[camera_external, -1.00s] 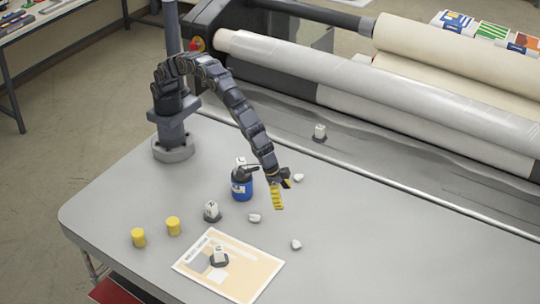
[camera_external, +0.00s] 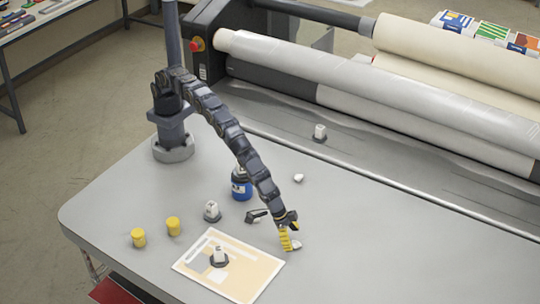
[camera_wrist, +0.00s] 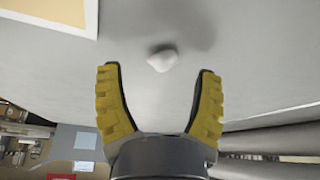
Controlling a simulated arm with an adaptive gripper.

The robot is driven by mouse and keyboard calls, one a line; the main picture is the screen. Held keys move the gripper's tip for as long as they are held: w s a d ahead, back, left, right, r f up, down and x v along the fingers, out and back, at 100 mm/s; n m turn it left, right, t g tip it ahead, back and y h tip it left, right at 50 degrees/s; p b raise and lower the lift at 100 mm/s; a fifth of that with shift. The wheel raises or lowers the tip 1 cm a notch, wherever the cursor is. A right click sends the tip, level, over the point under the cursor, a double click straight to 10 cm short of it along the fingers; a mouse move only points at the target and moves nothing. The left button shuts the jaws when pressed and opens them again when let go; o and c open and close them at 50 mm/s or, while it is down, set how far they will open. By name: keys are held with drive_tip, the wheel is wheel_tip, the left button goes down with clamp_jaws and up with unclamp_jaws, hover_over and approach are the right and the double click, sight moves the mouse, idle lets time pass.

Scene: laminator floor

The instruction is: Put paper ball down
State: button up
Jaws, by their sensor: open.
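A small white paper ball (camera_external: 296,246) lies on the grey table, just right of the lower edge of the printed sheet. My gripper (camera_external: 287,247) is beside it, low over the table and pointing down. In the wrist view the paper ball (camera_wrist: 161,60) shows ahead of and roughly midway between the yellow fingertips of my gripper (camera_wrist: 158,72). The fingers are spread and nothing is held. A dark shadow lies behind the ball. Another paper ball (camera_external: 298,178) lies farther back on the table.
A blue bottle (camera_external: 241,188) stands partly behind my arm. White blocks on dark bases (camera_external: 212,210) stand on the table, one on the printed sheet (camera_external: 250,286). Laminator rollers run along the back. The right front table is clear.

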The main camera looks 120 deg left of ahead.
drive_tip(key=shift+x, duration=1.35)
drive_tip(key=shift+r, duration=0.1)
drive_tip(key=shift+c, duration=0.3)
drive_tip(key=c, duration=0.8)
